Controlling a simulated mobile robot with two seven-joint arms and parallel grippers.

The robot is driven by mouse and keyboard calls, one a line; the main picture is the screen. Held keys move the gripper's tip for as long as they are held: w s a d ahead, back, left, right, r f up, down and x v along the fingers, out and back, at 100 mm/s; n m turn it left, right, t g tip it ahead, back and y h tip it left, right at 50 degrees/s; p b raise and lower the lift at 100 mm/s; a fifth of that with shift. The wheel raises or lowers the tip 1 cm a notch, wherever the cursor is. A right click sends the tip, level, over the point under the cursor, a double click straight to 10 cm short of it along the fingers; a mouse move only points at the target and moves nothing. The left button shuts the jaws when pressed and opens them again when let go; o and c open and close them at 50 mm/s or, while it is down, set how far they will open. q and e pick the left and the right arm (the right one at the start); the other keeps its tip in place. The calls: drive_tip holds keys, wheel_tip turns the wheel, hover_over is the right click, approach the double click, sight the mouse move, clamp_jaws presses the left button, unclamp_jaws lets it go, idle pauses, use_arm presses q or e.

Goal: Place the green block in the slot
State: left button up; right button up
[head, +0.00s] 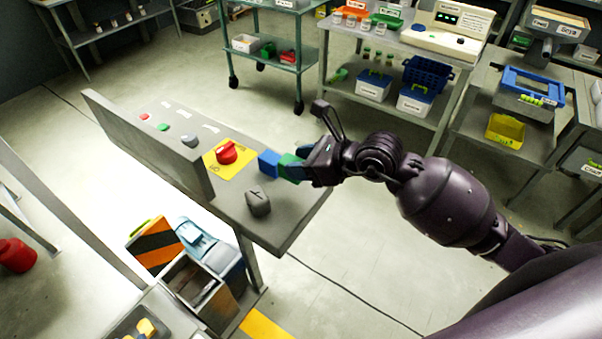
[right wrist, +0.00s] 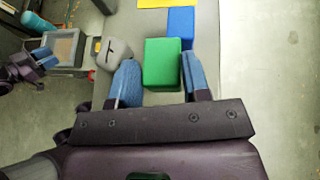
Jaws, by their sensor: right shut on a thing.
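The green block (head: 289,168) is between the blue fingers of my right gripper (head: 298,171) at the right edge of the grey panel table. In the right wrist view, the green block (right wrist: 162,63) sits between the two fingertips, and my right gripper (right wrist: 160,80) is shut on it. A blue block (head: 268,163) lies just beyond the green one; it also shows in the right wrist view (right wrist: 181,26). I cannot make out the slot. Dark parts with blue tips at the left of the right wrist view look like my left gripper (right wrist: 42,60); its opening is unclear.
A red knob (head: 227,152) on a yellow plate and a grey knob (head: 258,201) stand on the table (head: 282,224) near the blocks. An upright grey panel (head: 140,140) runs along its left side. Bins stand below; shelves (head: 400,50) are behind.

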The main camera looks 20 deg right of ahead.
drive_tip(key=shift+f, duration=1.9)
drive_tip(key=shift+f, duration=0.15)
drive_tip(key=o, duration=1)
drive_tip(key=shift+o, duration=0.2)
